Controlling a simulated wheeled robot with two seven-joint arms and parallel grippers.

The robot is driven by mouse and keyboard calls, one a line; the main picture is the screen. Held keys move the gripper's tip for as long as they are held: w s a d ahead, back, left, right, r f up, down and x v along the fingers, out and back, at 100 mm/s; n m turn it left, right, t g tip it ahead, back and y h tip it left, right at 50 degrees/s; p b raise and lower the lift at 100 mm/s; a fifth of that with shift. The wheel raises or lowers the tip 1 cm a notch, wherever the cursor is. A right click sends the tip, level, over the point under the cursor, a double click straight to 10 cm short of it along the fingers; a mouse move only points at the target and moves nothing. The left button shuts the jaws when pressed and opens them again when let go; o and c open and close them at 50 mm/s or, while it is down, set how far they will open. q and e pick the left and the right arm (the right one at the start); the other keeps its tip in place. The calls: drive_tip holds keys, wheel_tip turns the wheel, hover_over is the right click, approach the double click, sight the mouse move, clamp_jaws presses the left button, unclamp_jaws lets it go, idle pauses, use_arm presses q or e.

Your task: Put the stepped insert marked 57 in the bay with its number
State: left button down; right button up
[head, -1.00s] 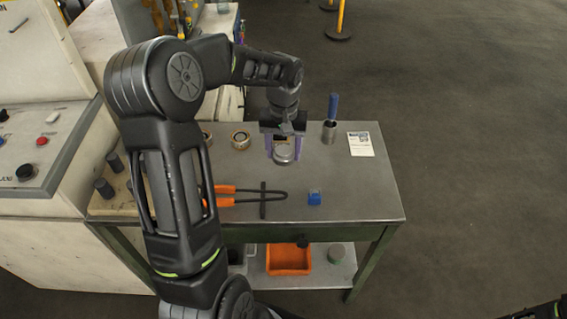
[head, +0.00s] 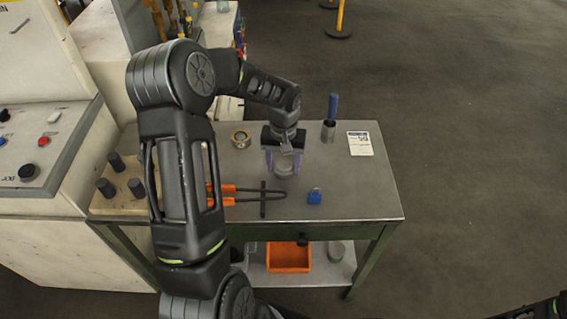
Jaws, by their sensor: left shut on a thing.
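A round grey metal piece with a step (head: 284,171), likely the stepped insert, is between the fingers of my left gripper (head: 283,163) over the middle of the steel table (head: 350,190). The gripper is shut on it, with its purple-grey fingers on either side and its dark body over the top. I cannot read any number on the piece, nor tell whether it touches the tabletop. No bay marked 57 can be made out. My right gripper is out of view; only part of the right arm shows at the bottom right corner.
A brass-coloured ring (head: 240,138), orange-handled tongs (head: 245,193), a blue block (head: 314,197), a cup with a blue-handled tool (head: 330,118) and a white card (head: 360,144) are on the table. A pale block with dark pegs (head: 122,188) stands left. An orange bin (head: 289,257) sits below.

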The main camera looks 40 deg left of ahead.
sight(283, 165)
use_arm(q)
drive_tip(key=c, duration=0.5)
unclamp_jaws()
drive_tip(key=shift+f, duration=0.1)
wheel_tip(283, 165, up, 12)
drive_tip(key=b, duration=0.1)
idle(0.6)
